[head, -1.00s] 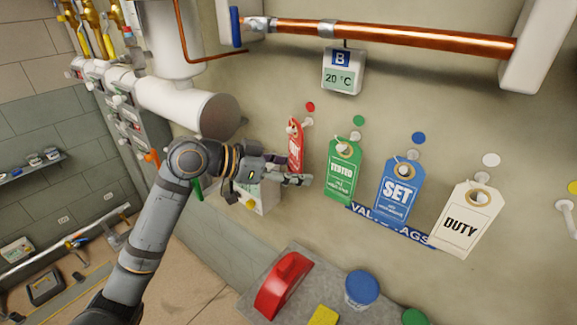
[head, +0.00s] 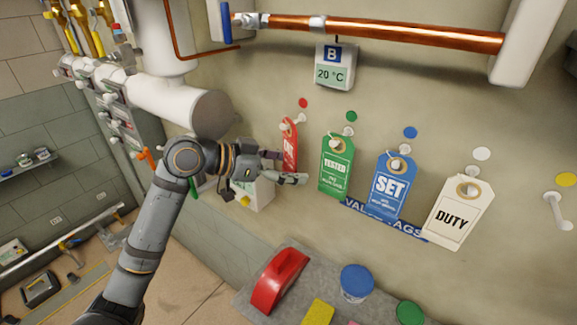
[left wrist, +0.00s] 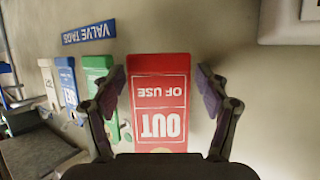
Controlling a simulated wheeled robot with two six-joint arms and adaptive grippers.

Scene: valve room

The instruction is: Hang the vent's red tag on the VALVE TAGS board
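My left gripper (head: 293,167) is at the tag in the head view. In the left wrist view its fingers (left wrist: 158,92) stand open on either side of the tag, with a clear gap on the right and a narrower one on the left. The VALVE TAGS sign (head: 382,219) is below the tags. My right gripper is out of view.
Green (head: 337,167), blue (head: 391,187) and white (head: 458,214) tags hang to the right. An empty peg (head: 556,211) is under the yellow dot. A grey shelf below holds a red handled object (head: 279,280) and a blue-lidded jar (head: 356,283). A copper pipe (head: 400,34) runs above.

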